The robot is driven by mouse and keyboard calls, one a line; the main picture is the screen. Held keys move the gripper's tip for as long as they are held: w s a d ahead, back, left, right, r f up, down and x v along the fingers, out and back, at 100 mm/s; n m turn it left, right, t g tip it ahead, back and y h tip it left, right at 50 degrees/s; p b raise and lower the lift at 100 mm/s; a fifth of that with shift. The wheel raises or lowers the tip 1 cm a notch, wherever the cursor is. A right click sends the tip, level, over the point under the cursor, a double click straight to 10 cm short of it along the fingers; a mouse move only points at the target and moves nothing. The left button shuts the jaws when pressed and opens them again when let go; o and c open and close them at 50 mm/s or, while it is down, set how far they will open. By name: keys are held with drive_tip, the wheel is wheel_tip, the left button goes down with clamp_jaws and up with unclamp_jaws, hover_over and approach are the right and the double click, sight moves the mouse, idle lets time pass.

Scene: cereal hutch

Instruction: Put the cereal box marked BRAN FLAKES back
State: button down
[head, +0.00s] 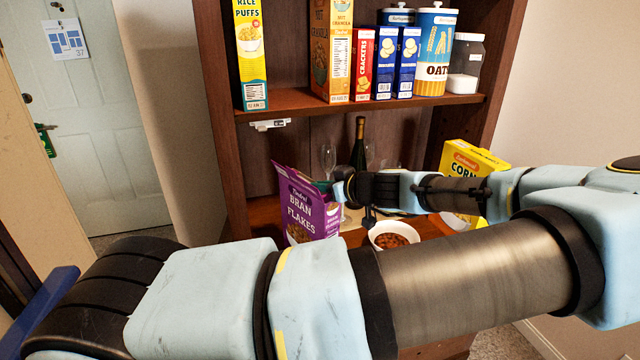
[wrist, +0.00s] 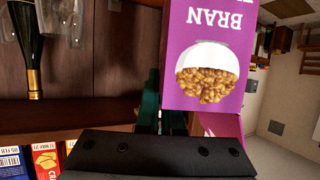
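The purple BRAN FLAKES box (head: 303,205) stands roughly upright at the front left of the lower bay, and whether its base touches the board is unclear. In the wrist view, which is upside down, its panel with a bowl picture (wrist: 208,55) is close ahead. My gripper (head: 343,188) is at the box's upper right edge. In the wrist view its fingers (wrist: 161,112) are close together at the panel's edge and appear shut on it. The panel hides part of the fingers.
The upper shelf (head: 290,100) has a gap between the RICE PUFFS box (head: 250,55) and the NUT GRANOLA box (head: 331,50). A bowl of brown cereal (head: 394,236), a bottle (head: 359,145), glasses (head: 328,158) and a yellow CORN box (head: 468,160) are in the lower bay.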

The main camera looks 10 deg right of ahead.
drive_tip(key=shift+f, duration=0.2)
drive_tip(key=c, duration=1.1)
unclamp_jaws()
drive_tip(key=shift+r, duration=0.1)
drive_tip(key=shift+r, duration=0.1)
drive_tip(key=shift+b+v, duration=2.35)
drive_tip(key=shift+v, duration=3.65)
drive_tip(key=shift+s, duration=0.1)
